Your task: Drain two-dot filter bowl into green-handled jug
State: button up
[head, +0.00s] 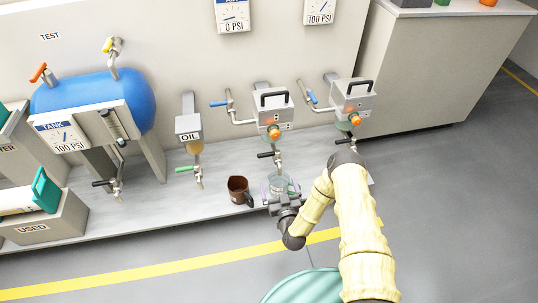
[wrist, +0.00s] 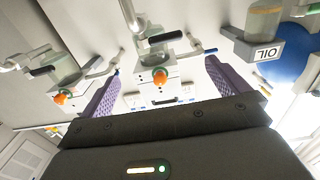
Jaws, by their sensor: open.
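Two grey filter units hang on the wall, a left one (head: 273,108) and a right one (head: 352,100), each with an orange knob and a bowl below. Their dots are too small to count surely. A drain valve with a black lever (head: 268,154) hangs under the left unit. In the wrist view, the left unit (wrist: 155,82) appears between the purple fingers (wrist: 163,76).
A brown jug (head: 238,190) stands just left on the ledge. The oil unit (head: 188,127) with a green lever and the blue tank (head: 95,98) are further left. A USED bin (head: 45,220) sits at far left. A teal round object (head: 302,288) is at the bottom.

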aim_at(269, 154)
jog(key=b+x, duration=0.6)
jog(key=x, duration=1)
jog(key=shift+w, duration=0.25)
jog(key=shift+f, duration=0.1)
jog(key=c, duration=1.1)
jog(key=shift+c, duration=0.2)
